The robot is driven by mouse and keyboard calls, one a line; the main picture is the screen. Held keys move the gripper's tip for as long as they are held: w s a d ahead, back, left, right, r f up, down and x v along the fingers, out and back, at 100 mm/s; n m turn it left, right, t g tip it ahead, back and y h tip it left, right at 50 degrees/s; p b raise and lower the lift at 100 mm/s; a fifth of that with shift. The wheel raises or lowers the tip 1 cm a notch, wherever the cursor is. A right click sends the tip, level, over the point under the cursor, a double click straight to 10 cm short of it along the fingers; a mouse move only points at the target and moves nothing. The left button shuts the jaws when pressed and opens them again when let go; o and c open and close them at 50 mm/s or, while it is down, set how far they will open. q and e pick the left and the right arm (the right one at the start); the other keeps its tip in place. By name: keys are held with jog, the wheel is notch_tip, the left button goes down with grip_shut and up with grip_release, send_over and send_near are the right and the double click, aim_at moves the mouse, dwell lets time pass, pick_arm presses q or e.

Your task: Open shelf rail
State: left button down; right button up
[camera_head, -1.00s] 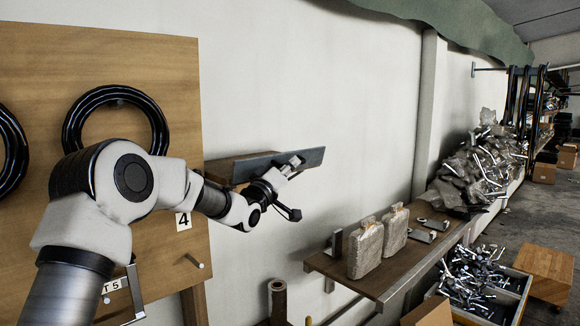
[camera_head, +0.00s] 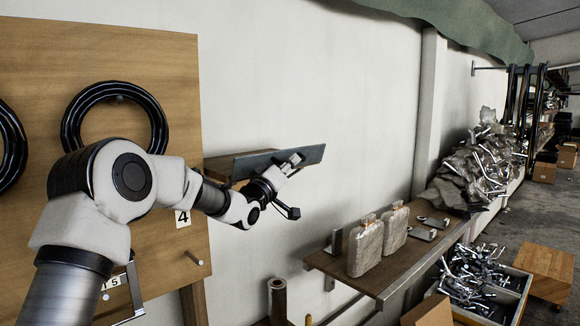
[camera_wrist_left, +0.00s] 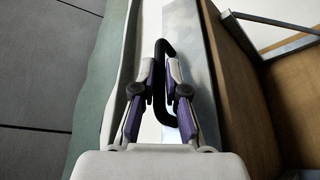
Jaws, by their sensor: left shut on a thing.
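A small wooden drawer box (camera_head: 217,167) with a grey front panel (camera_head: 312,155) juts out from the white wall. The panel also shows in the left wrist view (camera_wrist_left: 190,45). It has a black bar handle (camera_wrist_left: 166,58). My left gripper (camera_head: 290,168) is at the panel in the head view. In the left wrist view its purple and grey fingers (camera_wrist_left: 167,85) are shut on the black handle, one on each side of it. The handle is hidden behind the gripper in the head view. My right gripper is in neither view.
A wooden board (camera_head: 180,90) with black rings (camera_head: 116,92) stands at the left, close to my left arm. A wall shelf (camera_head: 395,270) with wrapped packages (camera_head: 366,250) is below and to the right. A bin of metal parts (camera_head: 480,280) is on the floor.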

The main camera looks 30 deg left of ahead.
pick_arm(q)
notch_tip(320, 180, down, 7)
jog(key=m+g+h+b, duration=0.2)
jog(key=m+h+b, duration=0.7)
jog(key=m, duration=1.1)
jog(key=shift+a+r+g+h, duration=0.15)
jog(key=shift+a+g+h, duration=0.15)
jog(key=shift+h, duration=0.2)
jog(key=shift+w+m, duration=0.1)
jog(key=shift+m, duration=0.2)
jog(key=c, duration=1.5)
grip_release()
jog(key=shift+v, duration=5.95)
